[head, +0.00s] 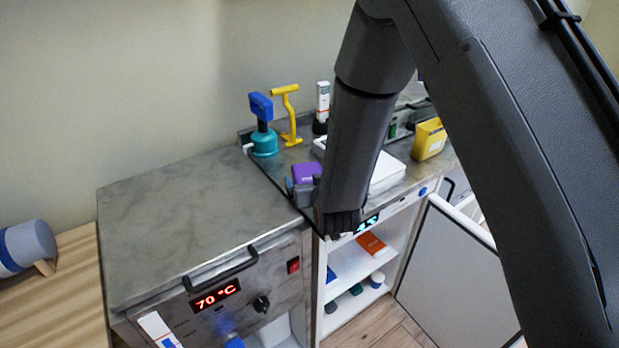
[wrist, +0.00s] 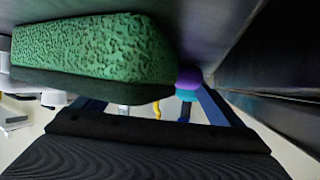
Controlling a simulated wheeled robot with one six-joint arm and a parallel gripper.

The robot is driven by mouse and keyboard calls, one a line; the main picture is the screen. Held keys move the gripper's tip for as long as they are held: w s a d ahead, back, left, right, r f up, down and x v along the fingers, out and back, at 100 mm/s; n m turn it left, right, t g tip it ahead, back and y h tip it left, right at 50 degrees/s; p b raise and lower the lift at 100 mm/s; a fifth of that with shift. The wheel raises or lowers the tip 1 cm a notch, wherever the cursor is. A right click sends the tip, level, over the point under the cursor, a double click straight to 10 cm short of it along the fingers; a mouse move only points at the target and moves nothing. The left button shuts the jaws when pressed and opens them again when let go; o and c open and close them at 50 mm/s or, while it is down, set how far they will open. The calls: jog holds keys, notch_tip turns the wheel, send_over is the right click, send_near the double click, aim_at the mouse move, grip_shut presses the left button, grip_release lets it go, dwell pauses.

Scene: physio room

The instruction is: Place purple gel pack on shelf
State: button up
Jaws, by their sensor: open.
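The purple gel pack (head: 306,173) is on the metal counter, left of my forearm, with grey-blue parts just below it. A small purple patch, probably the pack, shows past a green block in the wrist view (wrist: 189,77). A green textured block with a dark layer (wrist: 95,50) fills the upper left there. The white shelf (head: 350,264) is inside the open cabinet below.
A teal-and-blue pump (head: 264,138), a yellow tool (head: 287,115) and a yellow box (head: 429,138) stand farther back. A white device (head: 387,174) is behind my arm. An orange box (head: 371,244) lies on the shelf. The open cabinet door (head: 455,270) juts out at right.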

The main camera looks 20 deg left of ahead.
jog(key=shift+w+a+f, duration=0.1)
jog(key=shift+w+f, duration=0.05)
jog(key=shift+w, duration=0.1)
jog(key=c, duration=1.5)
